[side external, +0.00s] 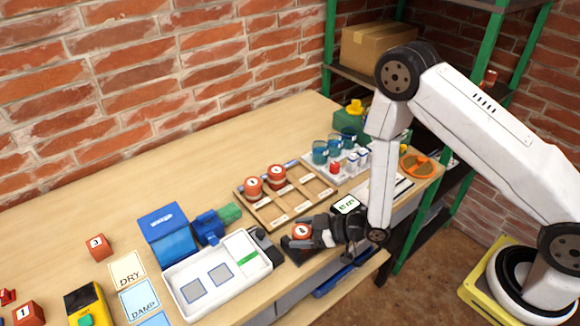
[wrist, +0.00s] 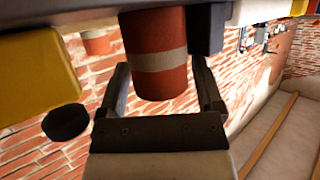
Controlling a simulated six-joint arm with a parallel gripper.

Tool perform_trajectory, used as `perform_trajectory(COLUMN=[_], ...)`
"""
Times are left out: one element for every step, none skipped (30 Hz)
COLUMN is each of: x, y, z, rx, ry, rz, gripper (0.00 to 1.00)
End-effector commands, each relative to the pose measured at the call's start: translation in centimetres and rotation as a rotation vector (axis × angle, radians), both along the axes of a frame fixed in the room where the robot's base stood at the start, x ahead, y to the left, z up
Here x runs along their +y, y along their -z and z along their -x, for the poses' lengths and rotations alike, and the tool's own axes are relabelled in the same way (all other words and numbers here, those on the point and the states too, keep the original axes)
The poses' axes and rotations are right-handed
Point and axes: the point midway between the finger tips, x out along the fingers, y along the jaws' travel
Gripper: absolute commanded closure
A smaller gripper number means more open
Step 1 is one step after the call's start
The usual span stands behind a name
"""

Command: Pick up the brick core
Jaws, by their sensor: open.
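A red-brown cylindrical brick core (side external: 301,231) with a pale numbered top stands upright on a dark plate at the table's front edge. In the wrist view the core (wrist: 158,80) shows a pale band around its middle and lies between my two black fingers. My gripper (side external: 306,236) reaches in low from the right, its fingers spread on either side of the core. The wrist view shows my gripper (wrist: 163,88) open, with a visible gap on the left side; contact on the right side is unclear.
A wooden rack (side external: 293,196) holding two more cores stands behind. A white tray (side external: 215,278) lies left, near a blue box (side external: 166,234). The back left table is clear.

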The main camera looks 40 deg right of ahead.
Motion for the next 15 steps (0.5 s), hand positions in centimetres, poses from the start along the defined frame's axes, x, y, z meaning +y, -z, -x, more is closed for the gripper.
perform_trajectory(x=[-0.01, -0.01, -0.01, -0.01, -0.01, -0.01, -0.01, -0.01, -0.01, -0.01, -0.01, -0.01, -0.01, -0.01, -0.01], y=[0.00, 0.00, 0.00, 0.00, 0.00, -0.01, -0.01, -0.01, -0.04, -0.04, -0.04, -0.04, -0.04, -0.04, -0.04], z=[0.01, 0.01, 0.01, 0.01, 0.01, 0.01, 0.01, 0.01, -0.02, -0.02, -0.02, -0.02, -0.02, -0.02, -0.02], rx=[0.000, 0.000, 0.000, 0.000, 0.000, 0.000, 0.000, 0.000, -0.001, -0.001, -0.001, -0.001, -0.001, -0.001, -0.001], ry=[0.000, 0.000, 0.000, 0.000, 0.000, 0.000, 0.000, 0.000, 0.000, 0.000, 0.000, 0.000, 0.000, 0.000, 0.000], rz=[0.000, 0.000, 0.000, 0.000, 0.000, 0.000, 0.000, 0.000, -0.001, -0.001, -0.001, -0.001, -0.001, -0.001, -0.001], gripper=[0.21, 0.31, 0.44, 0.53, 0.63, 0.75, 0.85, 0.94, 1.00, 1.00, 1.00, 1.00, 1.00, 1.00, 1.00])
